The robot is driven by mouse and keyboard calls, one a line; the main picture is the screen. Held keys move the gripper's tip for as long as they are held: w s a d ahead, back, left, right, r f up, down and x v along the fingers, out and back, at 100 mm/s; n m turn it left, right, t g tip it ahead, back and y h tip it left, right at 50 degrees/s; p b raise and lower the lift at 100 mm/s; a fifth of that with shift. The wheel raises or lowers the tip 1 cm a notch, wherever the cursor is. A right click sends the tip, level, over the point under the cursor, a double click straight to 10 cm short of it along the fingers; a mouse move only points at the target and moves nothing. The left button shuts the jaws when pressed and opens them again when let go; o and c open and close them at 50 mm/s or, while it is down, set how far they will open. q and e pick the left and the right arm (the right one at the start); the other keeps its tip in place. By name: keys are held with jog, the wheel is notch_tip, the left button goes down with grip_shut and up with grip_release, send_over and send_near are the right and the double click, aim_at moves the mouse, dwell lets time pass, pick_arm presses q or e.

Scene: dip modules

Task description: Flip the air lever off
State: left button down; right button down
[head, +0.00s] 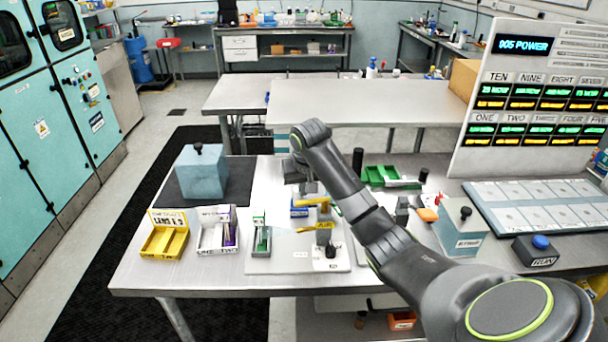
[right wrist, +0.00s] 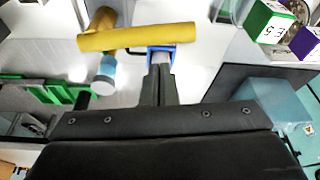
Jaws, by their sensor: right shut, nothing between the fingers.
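The air lever shows in the head view as a yellow handle (head: 311,201) on a yellow body (head: 324,225) marked AIR, on a pale plate on the bench. In the right wrist view its yellow bar (right wrist: 137,37) lies crosswise just beyond my fingertips, over a blue part (right wrist: 146,50). My right gripper (head: 308,190) is above and close behind the handle, pointing down; its shut, empty fingers (right wrist: 160,68) show in the wrist view. I cannot tell whether they touch the bar. My left gripper is not in view.
A yellow bin (head: 164,243), a white bin (head: 217,237) and a green stand (head: 261,238) are left of the lever. A blue box (head: 201,175) stands behind them. Green trays (head: 382,177), a pale box marked ETHO (head: 459,232) and a RUN button box (head: 535,251) are to the right.

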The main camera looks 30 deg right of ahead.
aim_at(313, 201)
jog(key=s, duration=0.1)
jog(key=s+p, duration=0.1)
jog(key=s+a+r, duration=0.1)
jog(key=shift+a, duration=0.1)
dwell(0.5)
